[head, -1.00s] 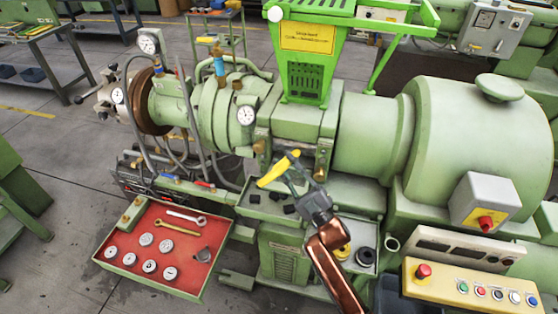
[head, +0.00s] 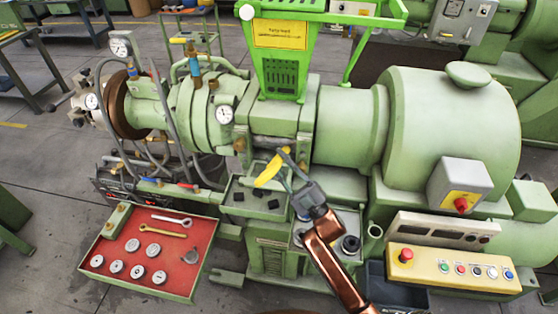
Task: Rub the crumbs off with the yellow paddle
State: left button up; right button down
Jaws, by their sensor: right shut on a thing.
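My right gripper (head: 288,168) is shut on the yellow paddle (head: 267,171), near the middle of the view. Several small dark crumbs (head: 255,194) lie in this tray, below and around the paddle's lower end. I cannot tell whether the paddle touches the tray. My left gripper is not in view.
A red-lined tray (head: 118,222) with wrenches and several round metal pieces stands at lower left. Right of my arm are a dark round part (head: 351,244) and a yellow control panel (head: 455,272) with buttons. A green hopper (head: 277,75) rises behind the paddle.

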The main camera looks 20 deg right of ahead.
jog(key=w+a, duration=0.4)
jog(key=a, duration=0.2)
dwell(0.6)
jog(key=shift+s, duration=0.1)
jog(key=s+a+p, duration=0.1)
jog(key=s+a, duration=0.2)
jog(key=s, duration=0.2)
jog(key=shift+a+p, duration=0.2)
jog(key=shift+p, duration=0.1)
dwell(0.3)
jog(key=shift+s+a+p, duration=0.2)
jog(key=shift+s+a, duration=0.25)
jog(key=shift+s, duration=0.15)
jog(key=shift+s+a+p, duration=0.2)
jog(key=shift+s+a, duration=0.2)
jog(key=shift+s, duration=0.2)
jog(key=shift+w+d, duration=0.1)
